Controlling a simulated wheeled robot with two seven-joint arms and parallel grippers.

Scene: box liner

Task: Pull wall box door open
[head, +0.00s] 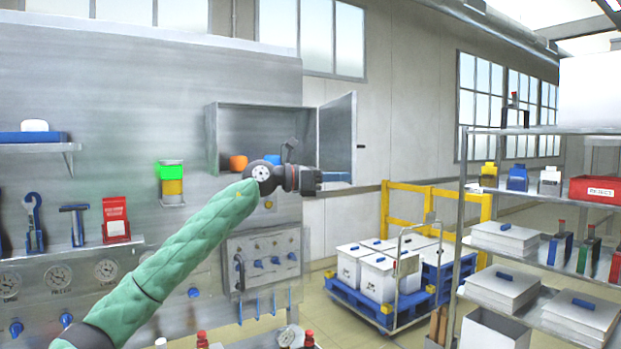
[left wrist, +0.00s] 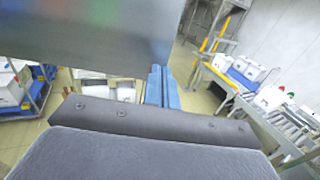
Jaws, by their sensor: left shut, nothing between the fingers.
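The grey metal wall box (head: 262,130) hangs on the panel wall in the head view. Its door (head: 337,138) stands swung open on the right side, with its inner face toward the box. An orange object (head: 238,162) and a blue object (head: 272,160) are inside. My left gripper (head: 338,177) is shut and empty at the door's lower edge; I cannot tell whether it touches. In the left wrist view the blue fingers (left wrist: 162,88) are together, close to a blurred grey sheet (left wrist: 90,30) that looks like the door. My right gripper is not in view.
A metal shelf rack (head: 540,131) with boxes and bottles stands at the right. A cart (head: 393,313) and white bins on a blue pallet (head: 345,300) stand on the floor beyond. Tools and gauges line the panel at left.

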